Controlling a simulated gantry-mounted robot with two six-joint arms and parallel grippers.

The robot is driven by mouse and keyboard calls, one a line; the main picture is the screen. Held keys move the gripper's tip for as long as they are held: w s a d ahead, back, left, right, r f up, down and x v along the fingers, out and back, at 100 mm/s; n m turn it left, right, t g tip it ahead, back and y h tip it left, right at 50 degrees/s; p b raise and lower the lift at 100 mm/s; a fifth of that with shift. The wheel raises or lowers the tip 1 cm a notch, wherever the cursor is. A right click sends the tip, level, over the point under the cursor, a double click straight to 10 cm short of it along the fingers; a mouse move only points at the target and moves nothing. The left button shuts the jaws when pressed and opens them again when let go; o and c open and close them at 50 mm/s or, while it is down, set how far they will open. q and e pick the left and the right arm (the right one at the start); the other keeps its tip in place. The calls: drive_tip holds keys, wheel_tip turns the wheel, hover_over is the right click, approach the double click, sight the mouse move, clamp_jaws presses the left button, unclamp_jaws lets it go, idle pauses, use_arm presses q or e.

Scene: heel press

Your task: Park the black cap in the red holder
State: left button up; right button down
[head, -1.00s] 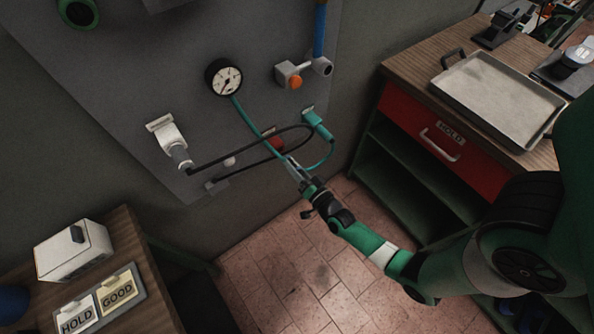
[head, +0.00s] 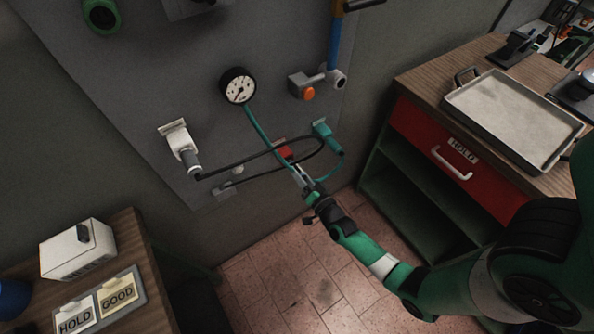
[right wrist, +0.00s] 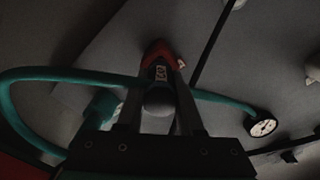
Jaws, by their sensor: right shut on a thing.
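The red holder (head: 284,152) is on the grey wall panel, below and right of the gauge; in the right wrist view it is the red piece (right wrist: 154,48) just beyond my fingertips. My right gripper (head: 298,173) is close below the holder. It is shut on a small dark part with a rounded grey end (right wrist: 158,101), which seems to be the black cap. The cap is in line with the holder and overlaps it in the wrist view; I cannot tell whether it is seated. My left gripper is not in view.
A black cable (head: 240,163) loops from a white-and-grey fitting (head: 184,151) past my gripper. A teal hose (head: 262,127) runs from the gauge (head: 238,86) behind it toward a teal connector (head: 323,133). A red-drawer cabinet (head: 415,135) stands right, a wooden table (head: 130,235) left.

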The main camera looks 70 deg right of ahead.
drive_tip(key=shift+w+d, duration=0.35)
drive_tip(key=shift+w, duration=0.2)
idle(0.9)
drive_tip(key=shift+c, duration=2.3)
unclamp_jaws()
drive_tip(key=shift+s+a, duration=0.2)
drive_tip(key=shift+s, duration=0.1)
drive_tip(key=p+v, duration=0.2)
drive_tip(key=v, duration=0.8)
drive_tip(key=shift+s+a, duration=0.25)
drive_tip(key=shift+s, duration=0.1)
